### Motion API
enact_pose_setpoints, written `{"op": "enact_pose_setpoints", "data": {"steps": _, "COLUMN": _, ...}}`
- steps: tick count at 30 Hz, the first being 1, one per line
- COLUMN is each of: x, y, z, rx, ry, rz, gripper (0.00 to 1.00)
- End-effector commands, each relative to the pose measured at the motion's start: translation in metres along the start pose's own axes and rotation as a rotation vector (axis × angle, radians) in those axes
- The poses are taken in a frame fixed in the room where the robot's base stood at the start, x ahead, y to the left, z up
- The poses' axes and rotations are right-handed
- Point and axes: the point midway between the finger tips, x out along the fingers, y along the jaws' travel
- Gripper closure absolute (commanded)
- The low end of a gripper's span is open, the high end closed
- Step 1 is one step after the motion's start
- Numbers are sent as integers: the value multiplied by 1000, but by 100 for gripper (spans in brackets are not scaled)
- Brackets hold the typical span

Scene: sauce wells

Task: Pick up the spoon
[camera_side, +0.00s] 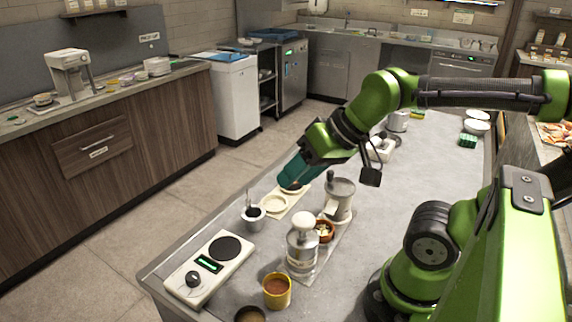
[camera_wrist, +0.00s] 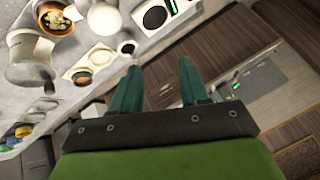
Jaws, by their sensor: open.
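A small grey metal cup (camera_side: 253,218) with dark contents stands on the grey counter. A thin handle, which looks like the spoon (camera_side: 248,196), sticks up from it; its lower end is hidden in the cup. In the wrist view the cup (camera_wrist: 127,48) lies just beyond my left finger, and the spoon is too small to make out. A pale board with round wells (camera_side: 266,212) is right of the cup. My gripper (camera_side: 290,183), with teal fingers, is over the board's far end, right of and above the cup. In the wrist view my gripper (camera_wrist: 157,62) is open and empty.
A grey canister (camera_side: 338,198), a white-knobbed press (camera_side: 302,248) and a yellow cup (camera_side: 277,290) stand to the right and front. The counter's left edge is close to the cup.

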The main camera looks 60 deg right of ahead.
Motion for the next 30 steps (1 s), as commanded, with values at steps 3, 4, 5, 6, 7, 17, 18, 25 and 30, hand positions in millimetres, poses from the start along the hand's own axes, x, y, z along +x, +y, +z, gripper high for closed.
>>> {"op": "enact_pose_setpoints", "data": {"steps": 3, "x": 0, "y": 0, "z": 0, "rx": 0, "ry": 0, "rz": 0, "gripper": 55}}
{"op": "enact_pose_setpoints", "data": {"steps": 4, "x": 1, "y": 0, "z": 0, "rx": 0, "ry": -3, "rz": 1, "gripper": 55}}
{"op": "enact_pose_setpoints", "data": {"steps": 5, "x": 2, "y": 1, "z": 1, "rx": 1, "ry": -10, "rz": 4, "gripper": 55}}
{"op": "enact_pose_setpoints", "data": {"steps": 6, "x": 6, "y": 2, "z": 2, "rx": 5, "ry": -25, "rz": 10, "gripper": 55}}
{"op": "enact_pose_setpoints", "data": {"steps": 7, "x": 9, "y": 3, "z": 2, "rx": 8, "ry": -39, "rz": 15, "gripper": 55}}
{"op": "enact_pose_setpoints", "data": {"steps": 17, "x": 59, "y": 7, "z": -72, "rx": 78, "ry": -255, "rz": 161, "gripper": 55}}
{"op": "enact_pose_setpoints", "data": {"steps": 18, "x": 67, "y": 9, "z": -83, "rx": 91, "ry": -284, "rz": 187, "gripper": 55}}
{"op": "enact_pose_setpoints", "data": {"steps": 25, "x": 113, "y": 28, "z": -139, "rx": 174, "ry": -425, "rz": 358, "gripper": 55}}
{"op": "enact_pose_setpoints", "data": {"steps": 30, "x": 119, "y": 33, "z": -166, "rx": 232, "ry": -458, "rz": 440, "gripper": 55}}
